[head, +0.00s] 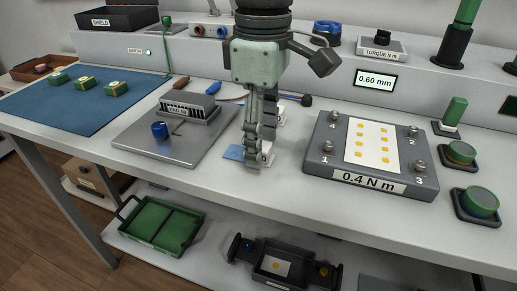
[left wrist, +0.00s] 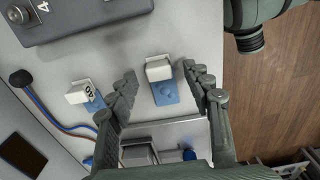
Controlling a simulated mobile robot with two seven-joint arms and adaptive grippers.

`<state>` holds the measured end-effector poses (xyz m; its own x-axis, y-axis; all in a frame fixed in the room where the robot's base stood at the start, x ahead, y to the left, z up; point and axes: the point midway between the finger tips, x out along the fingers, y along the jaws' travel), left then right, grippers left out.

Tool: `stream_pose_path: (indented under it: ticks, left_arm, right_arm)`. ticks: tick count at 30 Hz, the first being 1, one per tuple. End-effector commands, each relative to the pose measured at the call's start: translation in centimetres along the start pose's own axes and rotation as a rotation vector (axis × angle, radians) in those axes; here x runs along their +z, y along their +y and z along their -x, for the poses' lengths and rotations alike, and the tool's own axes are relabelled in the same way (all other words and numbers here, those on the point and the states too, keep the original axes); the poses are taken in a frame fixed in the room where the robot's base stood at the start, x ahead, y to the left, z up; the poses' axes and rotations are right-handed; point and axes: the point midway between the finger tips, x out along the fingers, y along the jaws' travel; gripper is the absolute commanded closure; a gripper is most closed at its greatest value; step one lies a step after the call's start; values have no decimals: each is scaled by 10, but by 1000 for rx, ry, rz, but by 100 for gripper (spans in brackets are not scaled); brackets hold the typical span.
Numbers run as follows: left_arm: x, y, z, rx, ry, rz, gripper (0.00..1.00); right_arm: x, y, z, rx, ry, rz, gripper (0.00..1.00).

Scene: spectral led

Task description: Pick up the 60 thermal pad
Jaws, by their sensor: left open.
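A light blue thermal pad with a white block at one end lies on the bench; in the left wrist view the pad (left wrist: 167,94) and its white block (left wrist: 158,68) are between my open fingers. In the head view, part of this blue pad (head: 233,152) shows beside the fingertips. My left gripper (head: 257,160) points down over it; it also shows in the left wrist view (left wrist: 172,88). A second blue pad with a white block (left wrist: 80,93) lies outside the fingers; its dark marking is too small to read surely. My right gripper is not in view.
A grey plate marked 0.4 N m (head: 345,180) with bolts stands right of the gripper. A metal plate with a finned block (head: 188,110) stands left. A display (head: 375,80) reads 0.60 mm. Cables (left wrist: 48,118) lie behind the pads. The bench front is clear.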

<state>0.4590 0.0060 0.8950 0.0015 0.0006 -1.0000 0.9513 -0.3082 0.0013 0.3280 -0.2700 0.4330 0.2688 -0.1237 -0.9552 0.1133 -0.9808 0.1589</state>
Motion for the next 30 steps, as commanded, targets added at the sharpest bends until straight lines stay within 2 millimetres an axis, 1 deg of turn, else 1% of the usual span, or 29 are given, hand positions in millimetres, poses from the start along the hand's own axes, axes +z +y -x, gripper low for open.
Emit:
stream_pose_path:
  ticks: [1,3,10,11,20,21,30]
  left_arm:
    - [0,-1,-6,-2,0,-2,50]
    - [0,-1,-10,-3,0,-1,50]
    - [1,0,-12,-1,-2,-1,50]
    - [1,0,-12,-1,-2,-1,52]
    - [1,0,-12,-1,-2,-1,90]
    - [1,0,-12,-1,-2,-1,92]
    - [1,0,-10,-1,-1,-1,92]
  right_arm:
    - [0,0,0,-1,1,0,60]
    - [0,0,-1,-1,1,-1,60]
    - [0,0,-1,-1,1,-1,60]
    - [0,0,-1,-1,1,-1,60]
    - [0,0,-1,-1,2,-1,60]
    - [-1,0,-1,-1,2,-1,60]
    - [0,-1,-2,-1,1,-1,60]
